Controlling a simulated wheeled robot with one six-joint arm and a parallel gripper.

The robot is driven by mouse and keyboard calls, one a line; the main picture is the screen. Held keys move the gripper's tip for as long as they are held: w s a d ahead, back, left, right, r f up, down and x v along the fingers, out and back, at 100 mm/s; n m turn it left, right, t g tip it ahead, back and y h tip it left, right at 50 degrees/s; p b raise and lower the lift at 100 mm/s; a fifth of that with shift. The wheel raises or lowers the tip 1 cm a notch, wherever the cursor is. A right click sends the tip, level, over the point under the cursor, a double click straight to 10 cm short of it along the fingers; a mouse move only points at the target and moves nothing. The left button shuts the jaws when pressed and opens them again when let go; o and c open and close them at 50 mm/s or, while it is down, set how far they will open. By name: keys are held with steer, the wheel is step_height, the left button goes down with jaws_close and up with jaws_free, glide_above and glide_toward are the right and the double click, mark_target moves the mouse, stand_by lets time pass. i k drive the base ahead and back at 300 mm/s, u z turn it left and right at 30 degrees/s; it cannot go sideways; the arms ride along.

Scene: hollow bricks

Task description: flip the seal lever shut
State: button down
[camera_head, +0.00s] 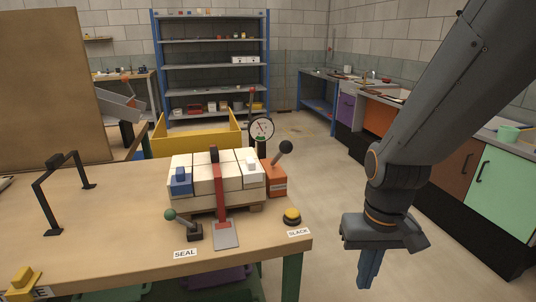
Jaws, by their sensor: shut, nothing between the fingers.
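The seal lever (183,222) stands on the table near its front edge, behind a label reading SEAL (185,254). It has a dark base and a green ball knob (170,215) that leans to the left. My gripper (369,270) is at the right, beyond the table's right edge. It points down over the floor, well apart from the lever. Its fingers are together and empty.
A stack of white bricks (205,183) with a red strap (220,194) stands behind the lever. A black frame (47,205) stands left.

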mark_target(170, 213)
steer(key=u, duration=1.35)
steer(key=k, duration=0.5)
steer(key=u, duration=1.15)
steer(key=i, duration=0.9)
steer(key=z, duration=0.95)
